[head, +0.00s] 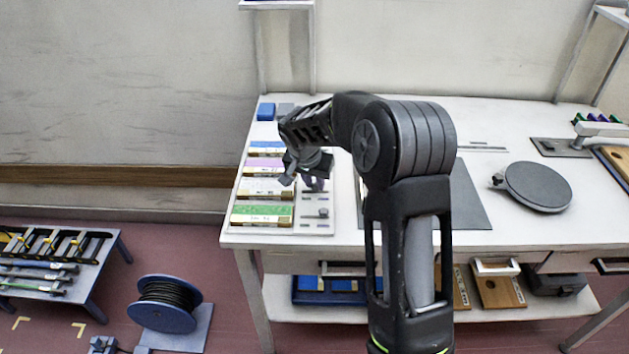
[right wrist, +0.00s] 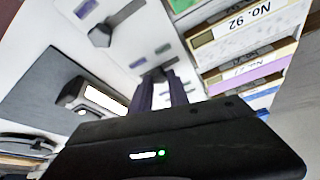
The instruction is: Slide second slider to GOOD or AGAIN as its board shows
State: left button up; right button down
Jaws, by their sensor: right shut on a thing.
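A white slider panel (head: 318,222) lies at the left end of the bench, beside a column of coloured boards. A dark slider knob (head: 323,212) sits in the row by the green board (head: 262,215); this knob also shows in the right wrist view (right wrist: 101,36). The white board (right wrist: 245,38) beyond the green one reads "No. 92"; no GOOD or AGAIN is legible. My right gripper (head: 302,172) is over the panel. Its fingers (right wrist: 168,92) are shut on a slider knob by the board column, largely hidden between them. My left gripper is not in view.
A purple board (head: 262,167) and a blue board (head: 267,148) lie farther back. A dark mat (head: 468,205) and a round dark plate (head: 538,186) lie to the right. A blue block (head: 266,111) is at the back left. A cable reel (head: 167,304) stands on the floor.

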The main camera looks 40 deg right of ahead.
dwell(0.3)
jog(key=shift+s+d+f+b, duration=0.15)
jog(key=shift+s+d+b, duration=0.4)
jog(key=shift+d+b, duration=0.25)
jog(key=shift+s+d, duration=0.2)
jog(key=shift+d, duration=0.05)
jog(key=shift+r, duration=0.2)
jog(key=c, duration=1.3)
grip_release()
jog(key=shift+s+d, duration=0.1)
jog(key=shift+o, duration=0.2)
jog(key=shift+r, duration=0.1)
jog(key=shift+a+r, duration=0.25)
jog(key=shift+r, duration=0.05)
jog(key=b+v, duration=0.1)
jog(key=v, duration=0.6)
